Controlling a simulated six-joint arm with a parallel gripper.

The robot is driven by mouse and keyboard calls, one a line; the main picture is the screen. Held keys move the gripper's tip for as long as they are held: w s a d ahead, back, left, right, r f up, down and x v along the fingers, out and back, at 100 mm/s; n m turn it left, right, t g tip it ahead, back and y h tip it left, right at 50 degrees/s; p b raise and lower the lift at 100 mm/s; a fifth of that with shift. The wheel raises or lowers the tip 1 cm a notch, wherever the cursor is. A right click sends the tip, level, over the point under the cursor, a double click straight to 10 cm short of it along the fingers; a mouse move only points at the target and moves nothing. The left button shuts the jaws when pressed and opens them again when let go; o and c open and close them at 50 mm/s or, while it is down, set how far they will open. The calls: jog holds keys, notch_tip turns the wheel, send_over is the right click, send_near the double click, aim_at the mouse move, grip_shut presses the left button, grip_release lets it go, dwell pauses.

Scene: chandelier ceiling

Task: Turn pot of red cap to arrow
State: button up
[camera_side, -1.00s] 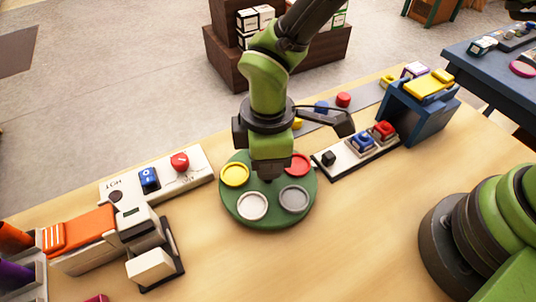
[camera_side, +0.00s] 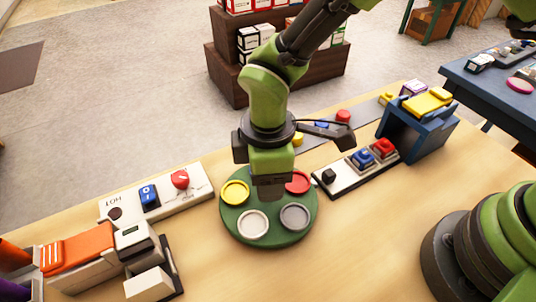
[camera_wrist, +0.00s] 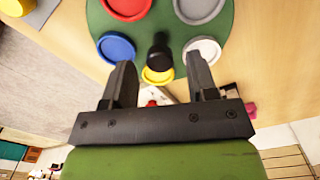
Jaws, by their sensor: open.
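A round green turntable (camera_side: 272,215) lies on the wooden table. It carries a red cap (camera_side: 298,182), a yellow cap (camera_side: 235,192), a white cap (camera_side: 252,223) and a grey cap (camera_side: 295,216). The wrist view adds a blue cap (camera_wrist: 116,48), hidden behind my gripper in the side view. The red cap is at the top edge of the wrist view (camera_wrist: 127,6), partly cut off. A black knob (camera_wrist: 160,50) stands up from the turntable. My gripper (camera_wrist: 160,72) points down over the turntable, open, its fingers apart on either side of the knob's line. I cannot make out an arrow.
A white panel (camera_side: 202,190) with a blue switch and red dial is left of the turntable. A strip with blue and red buttons (camera_side: 340,180) and a blue stand (camera_side: 412,135) are at right. An orange-and-white device (camera_side: 85,250) is at left. The front table is clear.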

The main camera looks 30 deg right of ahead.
notch_tip(320, 180, up, 9)
dwell(0.3)
jog(key=s+d+r+m+t+y, duration=0.2)
jog(key=d+r+m+t, duration=0.1)
jog(key=d+r+m, duration=0.7)
jog(key=s+d+r+m+t, duration=0.4)
jog(key=s+d+m, duration=0.3)
jog(key=s+d, duration=0.2)
jog(key=shift+s+d+r+m, duration=0.4)
jog(key=shift+s+r, duration=0.25)
jog(key=shift+s, duration=0.45)
